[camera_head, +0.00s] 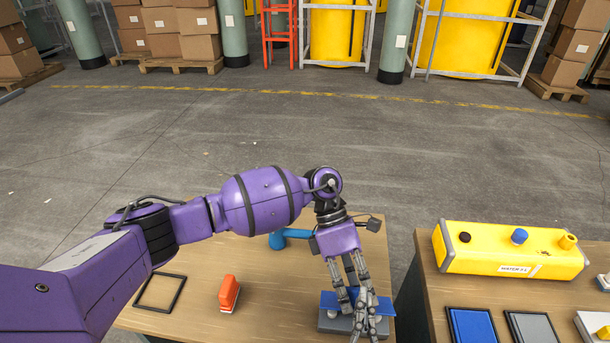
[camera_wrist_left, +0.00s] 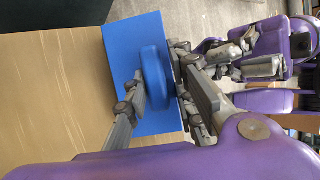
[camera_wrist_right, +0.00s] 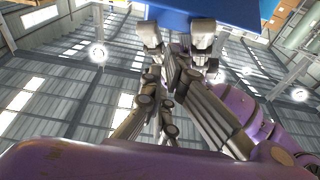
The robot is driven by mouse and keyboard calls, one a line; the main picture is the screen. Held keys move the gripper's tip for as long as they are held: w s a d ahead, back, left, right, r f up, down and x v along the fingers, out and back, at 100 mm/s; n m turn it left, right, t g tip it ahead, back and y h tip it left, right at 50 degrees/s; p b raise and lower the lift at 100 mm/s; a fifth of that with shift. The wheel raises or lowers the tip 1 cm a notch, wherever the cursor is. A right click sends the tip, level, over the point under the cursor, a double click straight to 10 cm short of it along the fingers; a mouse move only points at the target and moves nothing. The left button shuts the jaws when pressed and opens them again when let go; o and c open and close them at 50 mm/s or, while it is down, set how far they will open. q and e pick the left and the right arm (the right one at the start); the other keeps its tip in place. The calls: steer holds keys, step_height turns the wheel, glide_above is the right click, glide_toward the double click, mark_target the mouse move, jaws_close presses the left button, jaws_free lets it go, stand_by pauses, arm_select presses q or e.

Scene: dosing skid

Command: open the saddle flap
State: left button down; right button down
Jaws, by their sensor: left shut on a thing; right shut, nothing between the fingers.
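The blue saddle flap (camera_head: 329,302) is over a grey block (camera_head: 336,323) at the front of the wooden table. My left gripper (camera_head: 349,300) comes down from above and is shut on the knob. My right gripper (camera_head: 366,302) is low beside the flap, pointing up, shut and empty. Its closed fingers (camera_wrist_right: 166,82) show in the right wrist view, just under the blue flap (camera_wrist_right: 225,10). The fingers overlap in the head view and partly hide the flap.
On the same table lie a blue hammer-like tool (camera_head: 290,234), an orange block (camera_head: 229,292) and a black frame (camera_head: 160,292). A second table to the right holds a yellow box (camera_head: 510,250) with knobs, and blue (camera_head: 472,327) and grey panels. A gap separates the tables.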

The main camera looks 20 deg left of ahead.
arm_select(q)
steer(key=shift+w+a, duration=0.2)
steer(key=shift+w, duration=0.2)
arm_select(e)
steer(key=shift+w+a+f, duration=0.15)
steer(key=shift+w+f, duration=0.3)
steer(key=shift+w, duration=0.05)
arm_select(q)
steer(key=shift+s, duration=0.1)
arm_select(e)
steer(key=shift+w+a, duration=0.25)
steer(key=shift+w, duration=0.35)
arm_select(q)
steer(key=c, duration=1.7)
jaws_free()
steer(key=shift+d, duration=0.1)
steer(key=shift+o, duration=0.2)
steer(key=shift+s, duration=0.1)
arm_select(e)
steer(key=shift+w, duration=0.1)
arm_select(q)
steer(key=shift+s+f, duration=0.1)
steer(key=shift+s, duration=0.1)
arm_select(e)
steer(key=shift+f, duration=0.1)
